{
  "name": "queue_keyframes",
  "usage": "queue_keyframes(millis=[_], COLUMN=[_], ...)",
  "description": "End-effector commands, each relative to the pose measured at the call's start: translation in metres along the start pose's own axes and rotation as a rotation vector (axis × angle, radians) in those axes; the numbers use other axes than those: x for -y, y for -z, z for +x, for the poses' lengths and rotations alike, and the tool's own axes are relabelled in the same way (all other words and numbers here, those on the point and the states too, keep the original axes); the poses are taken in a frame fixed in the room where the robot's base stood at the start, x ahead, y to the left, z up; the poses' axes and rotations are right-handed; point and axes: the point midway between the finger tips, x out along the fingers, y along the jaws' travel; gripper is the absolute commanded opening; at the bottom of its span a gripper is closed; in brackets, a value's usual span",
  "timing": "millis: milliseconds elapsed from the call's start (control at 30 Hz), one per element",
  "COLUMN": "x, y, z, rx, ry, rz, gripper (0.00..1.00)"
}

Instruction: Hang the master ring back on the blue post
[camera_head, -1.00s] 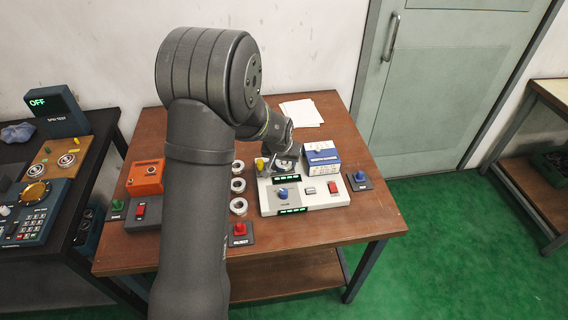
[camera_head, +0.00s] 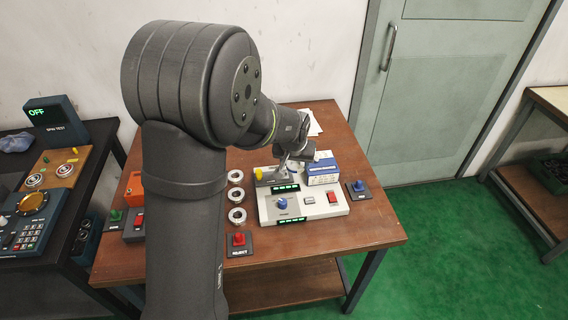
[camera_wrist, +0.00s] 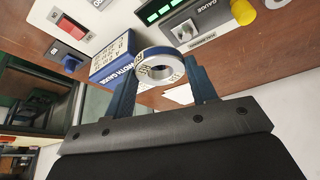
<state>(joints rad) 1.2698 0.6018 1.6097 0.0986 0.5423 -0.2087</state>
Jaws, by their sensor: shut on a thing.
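In the wrist view my gripper (camera_wrist: 163,84) is shut on a pale metal ring (camera_wrist: 158,67) with a blue band and small dark lettering, which I take as the master ring. The ring sits between the two dark blue fingers, above the bench. In the head view my gripper (camera_head: 284,165) is over the back of the white gauge base (camera_head: 333,208), beside the blue-and-white box (camera_head: 322,172); the held ring is too small to make out there. A blue knob (camera_head: 282,203) stands on the base. I cannot tell which part is the blue post.
Three loose rings (camera_head: 237,215) lie in a column left of the base. A red reject button (camera_head: 239,239) and a blue button (camera_head: 358,186) flank it. A yellow knob (camera_wrist: 243,12) is near the gauge spindle (camera_wrist: 183,32). Bare wood (camera_head: 360,232) shows at the front right.

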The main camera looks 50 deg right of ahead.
Motion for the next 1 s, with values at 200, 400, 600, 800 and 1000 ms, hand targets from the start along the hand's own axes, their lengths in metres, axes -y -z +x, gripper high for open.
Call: queue_keyframes(millis=[200,400,600,800,1000], x=[-0.037,-0.057,-0.095,-0.152,-0.194], y=[-0.010,-0.013,0.005,0.025,0.034], z=[-0.033,-0.043,-0.023,0.012,0.037], rx=[-0.003,0.000,0.004,0.005,0.001], ry=[-0.001,-0.001,-0.002,-0.001,-0.001], rz=[0.005,0.003,0.006,0.007,0.004], gripper=[0.18,0.18,0.18,0.18,0.18])
